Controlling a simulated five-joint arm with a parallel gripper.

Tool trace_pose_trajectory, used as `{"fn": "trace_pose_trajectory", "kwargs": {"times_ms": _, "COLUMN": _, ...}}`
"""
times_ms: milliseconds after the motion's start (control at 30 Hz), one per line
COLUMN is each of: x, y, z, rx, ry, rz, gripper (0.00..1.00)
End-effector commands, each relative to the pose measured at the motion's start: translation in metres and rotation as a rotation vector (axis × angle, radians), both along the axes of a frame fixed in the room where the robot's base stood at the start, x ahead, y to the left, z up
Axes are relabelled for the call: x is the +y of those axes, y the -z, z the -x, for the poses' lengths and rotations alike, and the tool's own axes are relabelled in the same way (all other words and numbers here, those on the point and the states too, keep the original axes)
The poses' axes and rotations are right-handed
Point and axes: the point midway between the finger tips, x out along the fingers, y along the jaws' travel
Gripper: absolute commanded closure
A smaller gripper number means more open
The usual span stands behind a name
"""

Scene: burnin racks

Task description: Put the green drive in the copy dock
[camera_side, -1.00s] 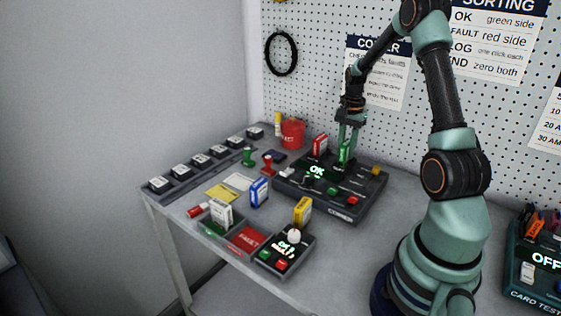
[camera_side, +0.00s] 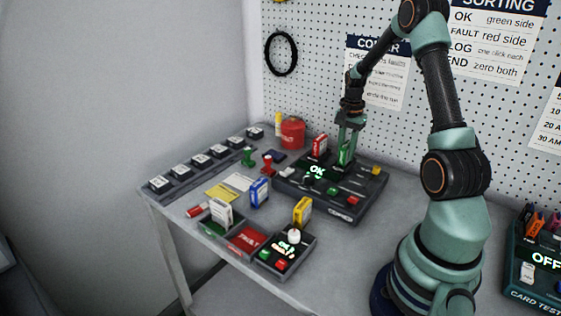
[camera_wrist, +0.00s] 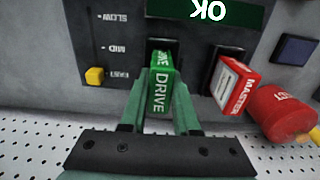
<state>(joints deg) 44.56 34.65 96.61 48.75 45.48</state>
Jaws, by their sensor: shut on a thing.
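The green drive (camera_wrist: 161,90) is between the two fingers of my gripper (camera_wrist: 163,112) in the wrist view. In the side view my gripper (camera_side: 347,148) points down at the back of the dark copy dock (camera_side: 340,208), and the green drive (camera_side: 344,153) shows between its fingers. The drive's far end is at a dark slot in the dock's face. How deep it sits in the slot I cannot tell. The dock's display (camera_wrist: 205,12) reads OK. A red drive marked MASTER (camera_wrist: 235,84) stands in the neighbouring slot.
A yellow slider knob (camera_wrist: 95,76) sits beside the green drive's slot. A blue drive (camera_side: 260,192), a yellow drive (camera_side: 302,211) and small trays stand in front of the dock.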

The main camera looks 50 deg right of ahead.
Motion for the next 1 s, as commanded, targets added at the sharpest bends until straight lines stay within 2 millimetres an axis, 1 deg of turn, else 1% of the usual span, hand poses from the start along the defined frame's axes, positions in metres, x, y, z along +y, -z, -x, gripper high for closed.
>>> {"fn": "trace_pose_trajectory", "kwargs": {"times_ms": 733, "x": -0.0001, "y": 0.004, "z": -0.0001, "rx": 0.0, "ry": 0.0, "rz": 0.0, "gripper": 1.0}}
{"fn": "trace_pose_trajectory", "kwargs": {"times_ms": 767, "x": -0.0001, "y": 0.0041, "z": -0.0001, "rx": 0.0, "ry": 0.0, "rz": 0.0, "gripper": 0.67}}
{"fn": "trace_pose_trajectory", "kwargs": {"times_ms": 800, "x": -0.0001, "y": 0.004, "z": -0.0001, "rx": 0.0, "ry": 0.0, "rz": 0.0, "gripper": 0.51}}
{"fn": "trace_pose_trajectory", "kwargs": {"times_ms": 833, "x": -0.0001, "y": 0.004, "z": -0.0001, "rx": 0.0, "ry": 0.0, "rz": 0.0, "gripper": 0.4}}
{"fn": "trace_pose_trajectory", "kwargs": {"times_ms": 867, "x": -0.0001, "y": 0.004, "z": -0.0001, "rx": 0.0, "ry": 0.0, "rz": 0.0, "gripper": 0.35}}
{"fn": "trace_pose_trajectory", "kwargs": {"times_ms": 1000, "x": -0.0001, "y": 0.004, "z": -0.0001, "rx": 0.0, "ry": 0.0, "rz": 0.0, "gripper": 0.35}}
